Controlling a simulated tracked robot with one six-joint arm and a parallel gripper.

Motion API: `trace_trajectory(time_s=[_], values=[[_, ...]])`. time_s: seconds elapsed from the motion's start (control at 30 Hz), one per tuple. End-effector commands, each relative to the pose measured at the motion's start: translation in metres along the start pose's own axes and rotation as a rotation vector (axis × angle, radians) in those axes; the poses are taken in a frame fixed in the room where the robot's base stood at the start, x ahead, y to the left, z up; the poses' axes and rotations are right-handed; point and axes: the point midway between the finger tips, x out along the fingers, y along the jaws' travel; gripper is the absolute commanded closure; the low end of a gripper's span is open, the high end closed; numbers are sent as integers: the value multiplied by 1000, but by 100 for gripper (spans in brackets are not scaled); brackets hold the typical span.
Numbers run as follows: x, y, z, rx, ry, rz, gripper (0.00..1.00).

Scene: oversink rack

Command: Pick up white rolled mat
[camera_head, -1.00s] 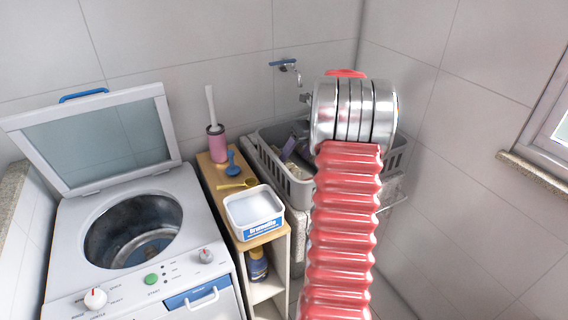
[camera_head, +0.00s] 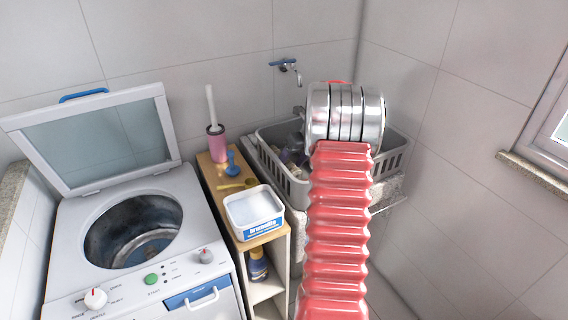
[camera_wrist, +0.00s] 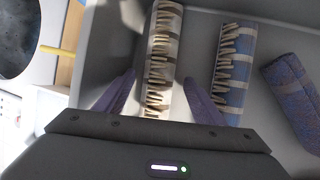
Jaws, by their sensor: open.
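I cannot tell how high the fingertips are above the basket floor. In the head view my red arm covers the gripper and much of the grey basket (camera_head: 283,183).
A blue-and-white rolled mat (camera_wrist: 232,75) and a blue mat (camera_wrist: 291,95) lie right of the white one. Left of the basket stand a wooden shelf (camera_head: 213,178) with a white tub (camera_head: 254,210) and an open washing machine (camera_head: 185,245). A tap (camera_head: 287,67) is above.

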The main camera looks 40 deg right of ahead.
Motion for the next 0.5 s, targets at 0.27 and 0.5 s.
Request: trace_trajectory(time_s=[0.27, 0.5], values=[[0, 0, 0, 0, 0, 1, 37], [0, 0, 0, 0, 0, 1, 45]])
